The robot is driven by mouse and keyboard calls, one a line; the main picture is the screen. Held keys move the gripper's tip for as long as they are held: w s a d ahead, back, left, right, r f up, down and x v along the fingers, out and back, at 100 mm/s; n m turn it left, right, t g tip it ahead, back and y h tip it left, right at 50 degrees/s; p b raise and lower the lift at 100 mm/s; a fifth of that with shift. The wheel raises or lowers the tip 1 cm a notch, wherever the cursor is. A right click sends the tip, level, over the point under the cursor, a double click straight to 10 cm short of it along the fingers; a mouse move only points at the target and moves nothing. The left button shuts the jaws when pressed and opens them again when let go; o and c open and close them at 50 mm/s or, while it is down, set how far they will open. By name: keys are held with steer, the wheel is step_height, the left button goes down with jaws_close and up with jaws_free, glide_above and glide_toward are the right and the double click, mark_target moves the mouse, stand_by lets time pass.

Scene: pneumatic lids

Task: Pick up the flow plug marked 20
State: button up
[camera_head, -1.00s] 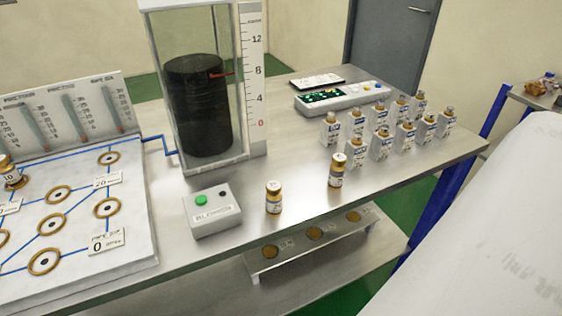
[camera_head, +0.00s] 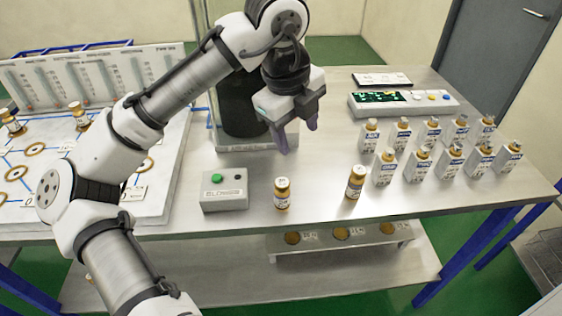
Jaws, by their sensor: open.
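Two small gold-and-white plugs stand upright near the front of the steel table: a left plug (camera_head: 282,192) and a right plug (camera_head: 355,182). Their markings are too small to read, so I cannot tell which is marked 20. Two similar plugs show on the white flow board at the left, a nearer plug (camera_head: 79,115) and one at the picture's edge (camera_head: 12,122). My gripper (camera_head: 297,137) is open and empty, fingers pointing down. It hangs above the table, in front of the dark cylinder, and appears above and behind the left plug.
A grey box with a green button (camera_head: 225,190) stands left of the left plug. Several white bottles (camera_head: 420,160) stand in rows at the right. A control panel (camera_head: 403,102) lies behind them. A lower shelf (camera_head: 340,240) holds gold rings. My arm crosses the flow board.

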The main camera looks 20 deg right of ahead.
mark_target(282, 194)
steer(key=shift+s+a+f+m+g+y, duration=0.25)
steer(key=shift+a+f+y, duration=0.15)
steer(key=shift+a+y, duration=0.2)
steer(key=shift+s+a+f+m+g+y, duration=0.25)
steer(key=shift+a+f+y, duration=0.15)
steer(key=shift+a+y, duration=0.15)
step_height(282, 194, down, 7)
steer(key=shift+a+f, duration=0.1)
steer(key=shift+a, duration=0.05)
steer(key=shift+a+f+p, duration=0.15)
steer(key=shift+f+p, duration=0.2)
steer(key=shift+f, duration=1.25)
steer(key=shift+a+f+p, duration=0.1)
steer(key=shift+f+p, duration=0.2)
steer(key=shift+f, duration=1.3)
steer(key=c, duration=1.2)
